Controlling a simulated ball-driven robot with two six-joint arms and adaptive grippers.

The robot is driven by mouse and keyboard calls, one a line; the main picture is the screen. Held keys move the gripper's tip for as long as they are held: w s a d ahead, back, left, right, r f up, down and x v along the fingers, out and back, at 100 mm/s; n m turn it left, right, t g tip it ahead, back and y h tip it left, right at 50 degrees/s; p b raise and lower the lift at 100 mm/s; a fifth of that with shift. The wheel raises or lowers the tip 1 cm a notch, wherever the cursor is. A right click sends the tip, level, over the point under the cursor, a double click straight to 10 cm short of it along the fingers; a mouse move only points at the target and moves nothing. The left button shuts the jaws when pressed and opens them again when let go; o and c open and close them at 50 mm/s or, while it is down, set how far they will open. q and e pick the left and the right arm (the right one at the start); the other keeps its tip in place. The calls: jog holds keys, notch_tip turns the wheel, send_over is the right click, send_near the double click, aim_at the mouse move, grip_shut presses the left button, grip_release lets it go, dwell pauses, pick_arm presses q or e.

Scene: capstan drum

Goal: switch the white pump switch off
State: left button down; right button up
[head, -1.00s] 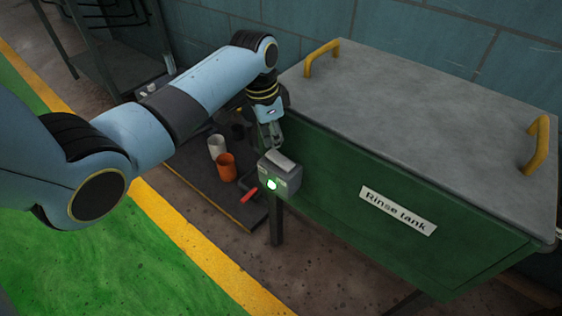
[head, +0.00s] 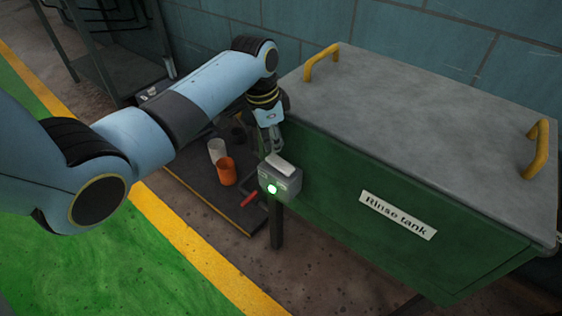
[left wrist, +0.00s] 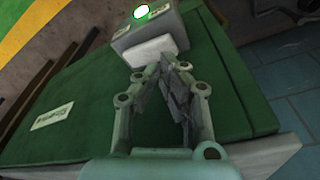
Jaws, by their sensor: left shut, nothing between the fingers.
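A green lamp (head: 272,189) glows on the box's face. In the left wrist view the white switch (left wrist: 157,51) lies just beyond the fingertips, with the lit lamp (left wrist: 141,12) at the top. My left gripper (head: 273,150) is shut and empty, pointing down just behind the switch; its fingertips (left wrist: 170,62) are at or very near the switch, and I cannot tell if they touch. My right gripper is not in view.
The green rinse tank (head: 400,230) with its grey lid (head: 420,110) and yellow handles fills the right side, close to the gripper. A red-handled lever (head: 250,197) sits beside the post.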

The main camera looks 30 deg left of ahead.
aim_at(276, 158)
pick_arm(q)
jog(key=shift+f+b, duration=0.8)
jog(key=shift+f, duration=0.8)
dwell(1.0)
notch_tip(276, 158, up, 7)
jog(key=p, duration=0.8)
jog(key=shift+r, duration=0.1)
dwell(0.3)
jog(key=s+f+n, duration=0.2)
jog(key=s+f, duration=0.8)
jog(key=s, duration=0.5)
jog(key=s+f+n+y, duration=0.1)
jog(key=s+f+n, duration=0.1)
jog(key=s+f, duration=0.8)
jog(key=s+f+n+b, duration=0.1)
jog(key=s+f, duration=0.9)
jog(key=s, duration=1.1)
jog(key=shift+s+n+g+y, duration=0.3)
jog(key=shift+s+n+y, duration=0.1)
jog(key=shift+n, duration=0.3)
